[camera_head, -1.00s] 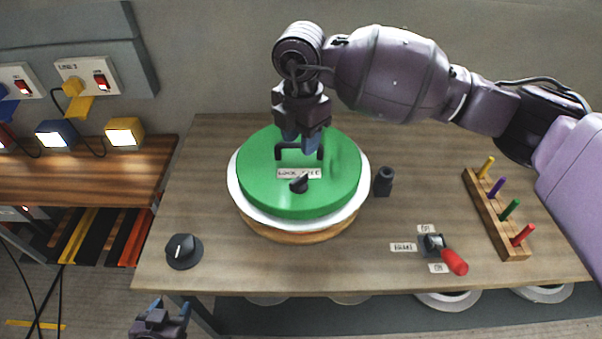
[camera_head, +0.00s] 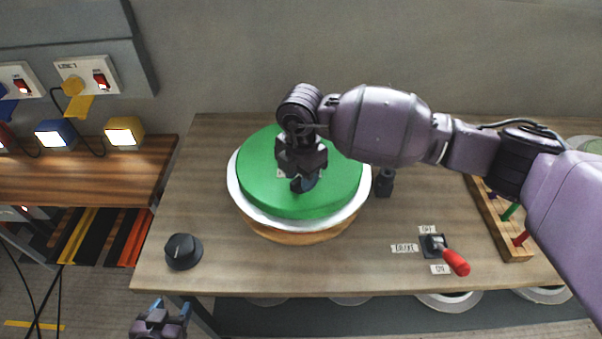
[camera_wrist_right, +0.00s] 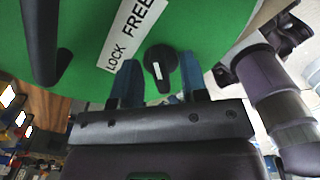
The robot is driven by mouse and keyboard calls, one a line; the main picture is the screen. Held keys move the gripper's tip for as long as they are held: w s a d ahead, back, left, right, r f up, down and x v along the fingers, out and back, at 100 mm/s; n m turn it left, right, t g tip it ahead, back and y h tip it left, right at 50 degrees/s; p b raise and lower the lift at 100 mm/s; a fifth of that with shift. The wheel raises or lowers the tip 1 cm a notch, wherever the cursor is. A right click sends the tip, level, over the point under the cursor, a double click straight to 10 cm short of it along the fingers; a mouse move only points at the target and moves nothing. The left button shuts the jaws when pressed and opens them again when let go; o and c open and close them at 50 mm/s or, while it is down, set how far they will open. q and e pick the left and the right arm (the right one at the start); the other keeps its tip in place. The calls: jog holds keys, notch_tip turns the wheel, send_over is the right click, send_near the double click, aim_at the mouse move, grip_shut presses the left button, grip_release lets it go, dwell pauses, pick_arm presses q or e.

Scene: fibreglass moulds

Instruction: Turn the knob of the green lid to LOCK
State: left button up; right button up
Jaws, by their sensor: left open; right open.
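The round green lid (camera_head: 258,178) lies on a white-rimmed round mould on the table. In the right wrist view the lid (camera_wrist_right: 200,25) shows a white label (camera_wrist_right: 131,35) reading LOCK and FREE, a black handle (camera_wrist_right: 40,40), and a black knob (camera_wrist_right: 161,62) with a white mark. My right gripper (camera_head: 304,186) is over the lid and hides the handle and most of the label in the head view. Its open fingers (camera_wrist_right: 160,85) stand on either side of the knob, not visibly closed on it. My left gripper (camera_head: 171,307) is open and empty, in front of the table's left front edge.
A black dial (camera_head: 183,251) sits at the table's front left. A red-handled switch (camera_head: 452,260) is at the front right, near a peg rack (camera_head: 500,225) partly behind my right arm. A dark cylinder (camera_head: 384,182) stands right of the lid.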

jog(key=c, duration=0.6)
grip_shut()
